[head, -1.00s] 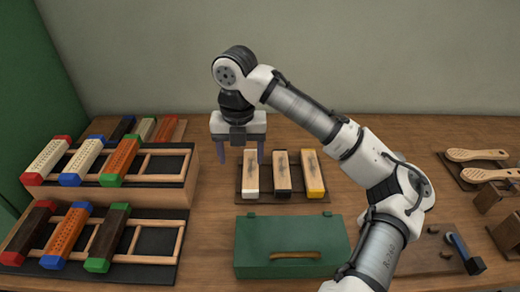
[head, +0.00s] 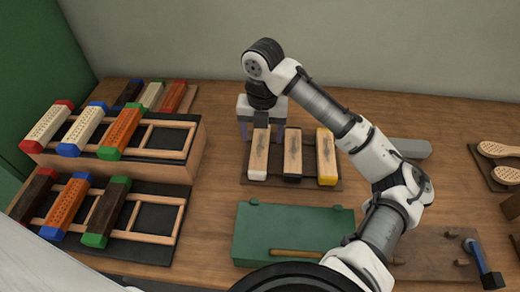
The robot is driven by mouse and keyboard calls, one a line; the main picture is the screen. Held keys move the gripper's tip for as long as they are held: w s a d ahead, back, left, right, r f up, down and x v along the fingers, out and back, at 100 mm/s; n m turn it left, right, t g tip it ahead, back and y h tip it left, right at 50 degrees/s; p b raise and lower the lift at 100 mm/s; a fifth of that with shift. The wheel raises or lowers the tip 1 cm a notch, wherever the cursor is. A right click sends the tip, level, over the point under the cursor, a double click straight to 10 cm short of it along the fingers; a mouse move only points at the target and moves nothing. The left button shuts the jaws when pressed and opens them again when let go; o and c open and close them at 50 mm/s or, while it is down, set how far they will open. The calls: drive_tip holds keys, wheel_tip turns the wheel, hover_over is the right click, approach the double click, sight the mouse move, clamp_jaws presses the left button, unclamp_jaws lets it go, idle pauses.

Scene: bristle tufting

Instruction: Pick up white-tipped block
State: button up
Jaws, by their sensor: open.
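The white-tipped block (head: 259,152) is the leftmost of three tan blocks on a dark tray (head: 267,184). Its white end faces the front. My gripper (head: 262,134) is open at the far end of this block, with one finger visible on each side of it. The block hides part of the gripper. I cannot tell how low the fingertips are or whether they touch the block. A black-tipped block (head: 292,152) and a yellow-tipped block (head: 326,155) lie to its right, apart from it.
A green case (head: 290,232) stands in front of the tray. Racks at left (head: 165,139) hold several colour-ended perforated blocks. A grey box (head: 411,148) lies at right behind my arm, with wooden brushes (head: 500,149) farther right. Bare table shows between racks and tray.

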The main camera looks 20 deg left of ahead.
sight(260, 147)
drive_tip(key=shift+w+a+f+p, duration=0.1)
drive_tip(key=shift+a+f+p, duration=0.1)
drive_tip(key=shift+f, duration=0.7)
drive_tip(key=shift+w+a+f+p, duration=0.1)
drive_tip(key=shift+f+p, duration=0.05)
drive_tip(key=shift+f, duration=0.75)
drive_tip(key=shift+w+a+f+p, duration=0.1)
drive_tip(key=shift+f+p, duration=0.1)
drive_tip(key=shift+f, duration=0.7)
drive_tip(key=shift+c, duration=0.2)
drive_tip(key=c, duration=1.1)
drive_tip(key=shift+r, duration=0.1)
wheel_tip(260, 147, up, 20)
drive_tip(key=shift+f+b, duration=0.1)
drive_tip(key=shift+b, duration=0.2)
